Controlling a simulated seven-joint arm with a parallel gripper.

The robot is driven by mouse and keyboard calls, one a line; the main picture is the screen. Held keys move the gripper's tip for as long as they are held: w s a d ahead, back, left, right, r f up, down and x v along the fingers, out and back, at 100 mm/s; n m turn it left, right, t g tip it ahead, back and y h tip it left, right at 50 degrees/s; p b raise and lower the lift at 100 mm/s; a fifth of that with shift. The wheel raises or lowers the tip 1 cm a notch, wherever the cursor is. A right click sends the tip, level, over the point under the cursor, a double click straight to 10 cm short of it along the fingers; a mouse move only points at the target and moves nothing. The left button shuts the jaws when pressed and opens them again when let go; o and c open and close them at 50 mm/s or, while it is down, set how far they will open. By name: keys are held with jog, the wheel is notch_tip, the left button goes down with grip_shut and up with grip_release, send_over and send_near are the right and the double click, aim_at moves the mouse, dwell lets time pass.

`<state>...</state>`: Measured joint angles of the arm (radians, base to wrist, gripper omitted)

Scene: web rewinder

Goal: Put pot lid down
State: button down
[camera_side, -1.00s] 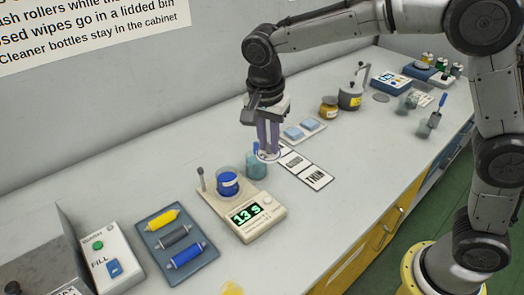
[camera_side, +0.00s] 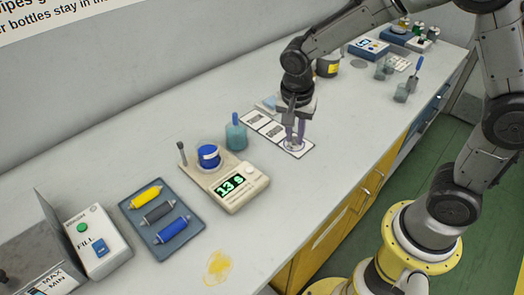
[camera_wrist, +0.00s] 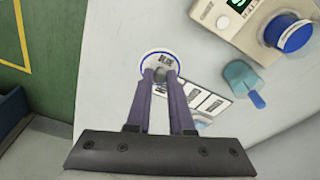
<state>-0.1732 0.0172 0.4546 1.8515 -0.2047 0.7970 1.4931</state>
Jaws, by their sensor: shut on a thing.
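The pot lid (camera_side: 293,146) is a small white disc with a blue rim. In the wrist view the lid (camera_wrist: 150,58) shows a printed label, and my gripper (camera_wrist: 162,74) is shut on the knob at its middle. In the side view my gripper (camera_side: 295,138) points down, with the lid over the near right end cell of the white three-cell card (camera_side: 270,130). I cannot tell whether the lid touches the card.
A teal bottle (camera_side: 236,136) stands between the device and the card. A tray (camera_side: 160,224) with yellow, grey and blue rollers lies left. A yellow smear (camera_side: 218,266) marks the front of the bench. Bare bench lies right of the card, up to the front edge.

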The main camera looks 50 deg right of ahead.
jog(key=w+f, duration=0.2)
jog(key=w, duration=0.1)
jog(key=w+f, duration=0.6)
jog(key=w, duration=0.1)
jog(key=shift+a, duration=0.4)
jog(key=shift+w+f, duration=0.15)
jog(key=shift+f, duration=1.5)
jog(key=shift+f, duration=0.15)
jog(key=c, duration=0.8)
grip_release()
notch_tip(320, 180, up, 12)
jog(key=a, duration=0.1)
jog(key=shift+s+a, duration=0.35)
jog(key=shift+s, duration=0.05)
